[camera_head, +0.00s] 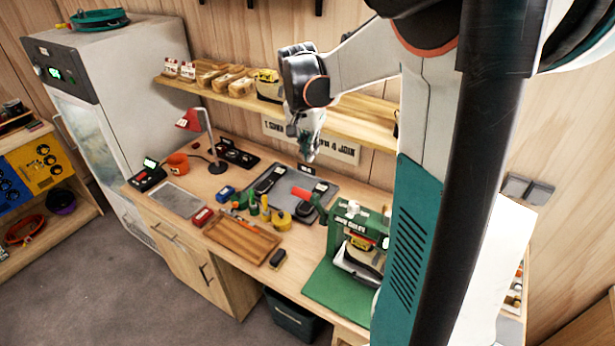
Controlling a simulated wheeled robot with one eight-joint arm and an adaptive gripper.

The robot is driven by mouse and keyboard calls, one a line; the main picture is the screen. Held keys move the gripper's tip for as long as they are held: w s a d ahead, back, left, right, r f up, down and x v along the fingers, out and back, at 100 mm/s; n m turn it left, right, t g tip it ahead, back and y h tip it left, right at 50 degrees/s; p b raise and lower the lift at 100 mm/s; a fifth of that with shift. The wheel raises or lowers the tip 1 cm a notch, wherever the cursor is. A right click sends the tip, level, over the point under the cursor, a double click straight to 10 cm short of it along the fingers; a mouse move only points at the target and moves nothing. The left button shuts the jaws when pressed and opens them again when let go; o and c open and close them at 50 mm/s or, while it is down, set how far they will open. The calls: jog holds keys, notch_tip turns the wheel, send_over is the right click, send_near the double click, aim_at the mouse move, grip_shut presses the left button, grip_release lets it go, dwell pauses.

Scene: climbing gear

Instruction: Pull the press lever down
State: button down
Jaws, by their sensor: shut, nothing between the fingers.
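The green press (352,222) stands on the right part of the workbench, partly behind my arm. Its lever (303,194) has a red handle and sticks out to the left from the upper left of the press. A climbing shoe (360,262), grey and yellow, sits inside the press on the green base. My gripper (311,157) points downward above the bench, in front of the shelf. In the picture it is above the red lever handle and appears apart from it. It is shut and holds nothing.
A wooden tray (243,238), glue bottles and tape (281,221) lie left of the press. A dark mat (262,196) with shoe soles lies behind them. A red lamp (192,120) stands further left.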

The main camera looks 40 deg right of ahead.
notch_tip(320, 180, down, 9)
jog(key=a, duration=0.1)
jog(key=shift+s+r, duration=0.15)
jog(key=shift+a, duration=0.1)
dwell(0.3)
